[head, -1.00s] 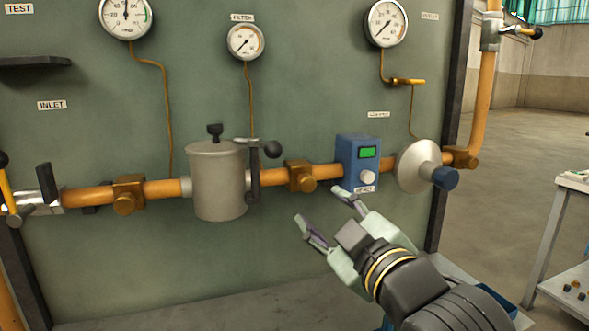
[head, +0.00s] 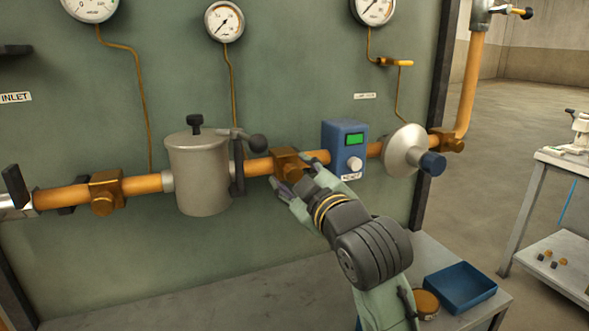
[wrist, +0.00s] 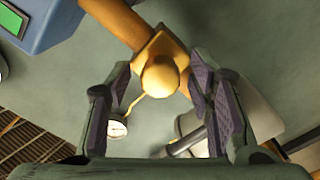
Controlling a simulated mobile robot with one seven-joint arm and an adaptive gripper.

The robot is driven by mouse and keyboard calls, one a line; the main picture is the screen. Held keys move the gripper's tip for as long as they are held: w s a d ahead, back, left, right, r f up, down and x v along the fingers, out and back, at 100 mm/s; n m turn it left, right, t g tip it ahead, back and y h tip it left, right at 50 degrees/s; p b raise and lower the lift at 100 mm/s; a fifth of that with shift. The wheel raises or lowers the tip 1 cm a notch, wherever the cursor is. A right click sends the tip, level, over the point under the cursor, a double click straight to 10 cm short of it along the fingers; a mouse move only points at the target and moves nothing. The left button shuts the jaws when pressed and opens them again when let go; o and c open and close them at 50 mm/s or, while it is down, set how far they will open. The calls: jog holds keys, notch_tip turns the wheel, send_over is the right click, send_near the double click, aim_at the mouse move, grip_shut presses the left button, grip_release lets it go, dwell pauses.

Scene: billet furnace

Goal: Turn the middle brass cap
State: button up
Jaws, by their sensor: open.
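The middle brass cap (head: 293,171) sits on the front of a brass block on the orange pipe, between the grey filter pot and the blue meter. In the wrist view the round cap (wrist: 160,77) faces me, near the top centre. My gripper (head: 291,176) is at the cap with its fingers apart, one at its left and one at its right in the head view. In the wrist view my gripper (wrist: 161,84) has its two purple-padded fingers on either side of the cap, with a visible gap to each. The gripper is open and holds nothing.
The blue meter (head: 344,150) is close to the right finger. Another brass cap (head: 102,204) is further left.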

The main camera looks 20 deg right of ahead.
jog(key=shift+w, duration=0.2)
jog(key=shift+c, duration=0.2)
grip_shut()
dwell(0.4)
